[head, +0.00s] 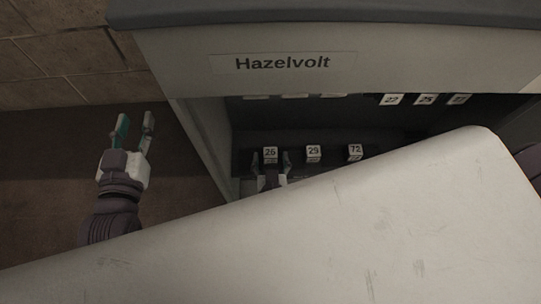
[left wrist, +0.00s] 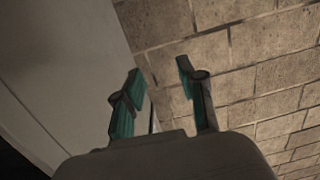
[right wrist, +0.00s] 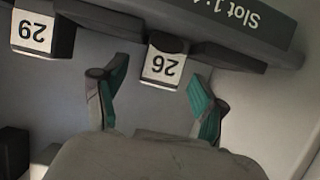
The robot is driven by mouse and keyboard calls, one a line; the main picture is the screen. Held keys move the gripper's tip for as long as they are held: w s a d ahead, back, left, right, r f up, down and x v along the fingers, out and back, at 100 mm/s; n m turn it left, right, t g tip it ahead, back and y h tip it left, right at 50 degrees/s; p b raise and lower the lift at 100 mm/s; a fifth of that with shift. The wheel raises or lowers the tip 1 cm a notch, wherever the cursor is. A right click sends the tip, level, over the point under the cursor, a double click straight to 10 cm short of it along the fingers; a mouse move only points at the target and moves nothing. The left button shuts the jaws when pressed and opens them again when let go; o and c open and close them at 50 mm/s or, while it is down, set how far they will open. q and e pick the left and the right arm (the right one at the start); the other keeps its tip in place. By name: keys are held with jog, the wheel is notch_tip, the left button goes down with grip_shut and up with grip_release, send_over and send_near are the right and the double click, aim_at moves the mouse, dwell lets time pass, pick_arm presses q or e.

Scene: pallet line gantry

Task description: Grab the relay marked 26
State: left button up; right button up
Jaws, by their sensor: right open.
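The relay marked 26 (head: 270,155) is a small dark block with a white number face, in the lower row inside the cabinet. In the right wrist view the relay marked 26 (right wrist: 161,68) appears upside down, just beyond the fingertips and in line with the gap between them. My right gripper (head: 270,161) is open around the line of this relay; it also shows in the right wrist view (right wrist: 160,85), with nothing between its fingers. My left gripper (head: 134,122) is open and empty, outside the cabinet to the left; the left wrist view (left wrist: 157,80) shows it facing the brick wall.
The relays marked 29 (head: 313,152) and 72 (head: 355,152) sit to the right in the same row. Several more relays hang above, including 25 (head: 425,99). The cabinet (head: 200,62) is labelled Hazelvolt. A large pale surface covers the lower head view.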

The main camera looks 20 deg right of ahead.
jog(key=shift+x, duration=1)
pick_arm(q)
jog(key=r, duration=0.1)
jog(key=r+t, duration=0.2)
jog(key=shift+w+d+r+h, duration=0.2)
jog(key=shift+d+r+h, duration=0.1)
jog(key=shift+r+h, duration=0.1)
pick_arm(e)
jog(key=c, duration=1.2)
